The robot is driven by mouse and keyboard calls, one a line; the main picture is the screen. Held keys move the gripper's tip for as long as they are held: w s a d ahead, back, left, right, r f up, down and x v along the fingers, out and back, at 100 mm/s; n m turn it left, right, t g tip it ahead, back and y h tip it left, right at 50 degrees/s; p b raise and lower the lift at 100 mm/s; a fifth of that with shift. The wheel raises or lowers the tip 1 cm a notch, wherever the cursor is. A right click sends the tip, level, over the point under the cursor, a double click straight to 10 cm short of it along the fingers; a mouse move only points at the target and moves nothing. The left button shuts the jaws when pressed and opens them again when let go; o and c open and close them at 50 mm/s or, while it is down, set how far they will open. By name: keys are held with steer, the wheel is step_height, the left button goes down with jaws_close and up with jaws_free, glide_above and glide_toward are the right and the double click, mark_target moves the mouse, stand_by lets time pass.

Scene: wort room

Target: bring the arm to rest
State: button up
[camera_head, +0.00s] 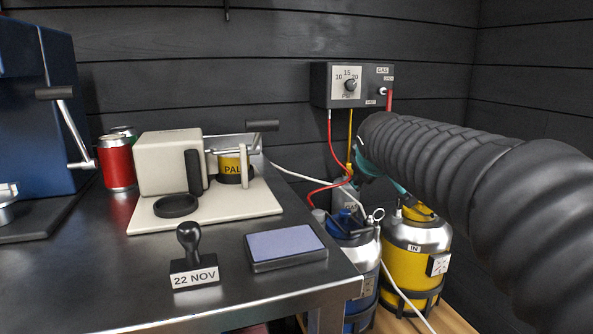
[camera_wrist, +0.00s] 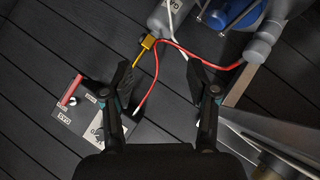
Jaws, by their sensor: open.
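My arm, in a dark ribbed sleeve, reaches in from the right of the head view. My gripper (camera_head: 377,172) is mostly hidden behind its end there; some teal parts show beside the hoses, below the gas box. In the wrist view my gripper (camera_wrist: 160,75) has its two black fingers spread wide with nothing held between them. A red hose and a yellow fitting (camera_wrist: 148,42) lie beyond the fingertips. I cannot tell whether the fingers touch any hose.
The gas control box (camera_head: 352,85) is on the wall. A yellow keg (camera_head: 415,255) and a blue keg (camera_head: 352,262) stand below. The steel bench (camera_head: 110,265) holds a date stamp (camera_head: 193,262), an ink pad (camera_head: 285,246), a cream machine (camera_head: 168,160) and a red can (camera_head: 117,165).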

steer(key=s+f+m+g, duration=0.1)
steer(key=s+f+m, duration=0.1)
steer(key=s+f, duration=0.4)
steer(key=s+f+m+g+y, duration=0.1)
steer(key=s+f, duration=0.6)
steer(key=s, duration=0.9)
steer(key=s+f+m+g+y, duration=0.1)
steer(key=s+f+m+g, duration=0.2)
steer(key=s+f, duration=0.4)
steer(key=shift+s+a+m, duration=0.4)
steer(key=shift+s+m, duration=0.1)
steer(key=shift+s, duration=1.65)
